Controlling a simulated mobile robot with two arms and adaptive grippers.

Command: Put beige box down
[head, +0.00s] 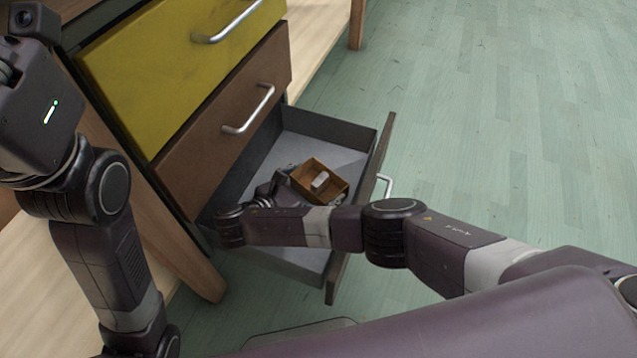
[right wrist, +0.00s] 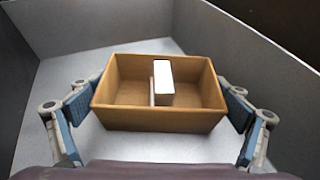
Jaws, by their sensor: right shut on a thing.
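The beige box (head: 311,172) is a small open-topped tan box inside the open bottom drawer (head: 257,163). A small white block (head: 320,180) stands inside it. In the right wrist view the box (right wrist: 125,119) is upright between the two fingers of my right gripper (right wrist: 160,110), which is shut on its left and right sides. The white block (right wrist: 162,82) shows near the middle of the box. I cannot tell whether the box's bottom touches the drawer floor (right wrist: 75,143). My left arm is at the left edge of the head view; its gripper fingers are not visible.
A yellow drawer front (head: 170,65) and a brown drawer front (head: 225,120) above are closed.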

